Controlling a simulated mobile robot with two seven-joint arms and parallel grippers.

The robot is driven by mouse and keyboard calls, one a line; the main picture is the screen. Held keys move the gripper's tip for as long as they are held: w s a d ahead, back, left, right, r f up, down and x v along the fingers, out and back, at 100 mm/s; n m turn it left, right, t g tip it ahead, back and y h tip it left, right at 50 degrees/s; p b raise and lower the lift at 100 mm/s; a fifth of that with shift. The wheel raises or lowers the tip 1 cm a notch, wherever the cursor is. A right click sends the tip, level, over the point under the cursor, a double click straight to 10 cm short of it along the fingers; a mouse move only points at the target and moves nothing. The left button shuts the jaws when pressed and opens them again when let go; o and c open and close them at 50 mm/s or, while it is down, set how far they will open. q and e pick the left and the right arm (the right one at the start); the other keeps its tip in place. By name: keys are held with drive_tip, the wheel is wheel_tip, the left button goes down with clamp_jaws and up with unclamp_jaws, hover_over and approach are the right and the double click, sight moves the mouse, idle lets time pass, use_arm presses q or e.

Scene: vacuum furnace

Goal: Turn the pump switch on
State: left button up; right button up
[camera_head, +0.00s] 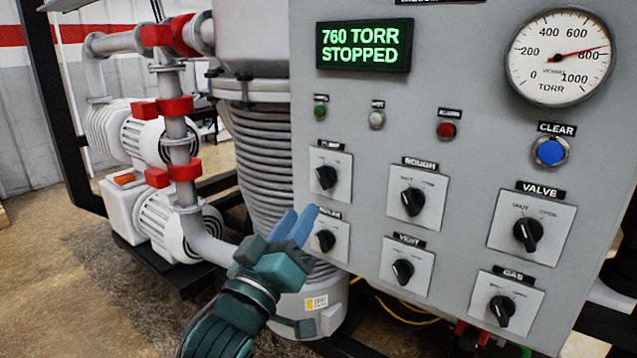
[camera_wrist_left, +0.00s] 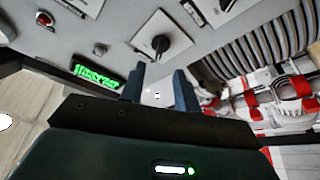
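The pump switch (camera_head: 326,178) is a black rotary knob on a white plate at the upper left of the grey panel's knobs. A black knob (camera_wrist_left: 168,45) on a white plate also shows in the left wrist view, beyond the fingertips; I cannot be sure which knob it is. My left gripper (camera_head: 297,219) is below and left of the pump switch, beside the lower left knob (camera_head: 326,240), whose label it partly hides. Its two blue fingers are apart in the left wrist view (camera_wrist_left: 158,88), with nothing between them. My right gripper is not in view.
The display (camera_head: 364,44) reads "760 TORR STOPPED". The panel also carries a gauge (camera_head: 560,55), a blue clear button (camera_head: 550,152), lamps and several other knobs. A ribbed column (camera_head: 268,160) and white pumps with red-clamped pipes (camera_head: 178,130) stand at left.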

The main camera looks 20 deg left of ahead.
sight(322, 183)
use_arm(q)
drive_tip(key=p+x, duration=0.1)
drive_tip(key=x, duration=0.7)
drive_tip(key=shift+d, duration=0.1)
drive_tip(key=shift+f, duration=0.1)
drive_tip(key=shift+c, duration=0.3)
clamp_jaws()
